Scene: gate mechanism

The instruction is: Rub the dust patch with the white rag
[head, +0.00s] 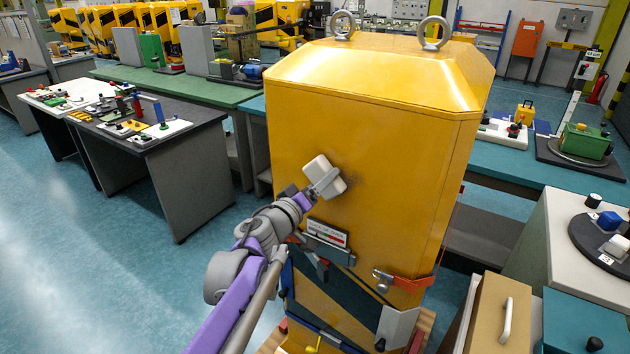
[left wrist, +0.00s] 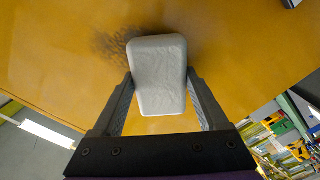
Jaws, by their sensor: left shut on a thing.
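The white rag (head: 323,177) is a block-like pad held against or very near the front face of the yellow cabinet (head: 360,150). My left gripper (head: 318,192) is shut on the rag; in the left wrist view the two fingers grip the rag (left wrist: 158,75) from both sides. The dust patch (left wrist: 112,45) shows as a dark smudge on the yellow surface, beside and above the rag in the left wrist view; part of it is hidden behind the rag. In the head view only a faint dark smear shows near the rag. My right gripper is not in view.
Below the rag the cabinet carries a label plate (head: 327,232), a latch with an orange strap (head: 405,283) and a grey bracket (head: 397,327). Two lifting rings (head: 434,32) stand on its top. A tan box with a handle (head: 500,315) stands at the lower right.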

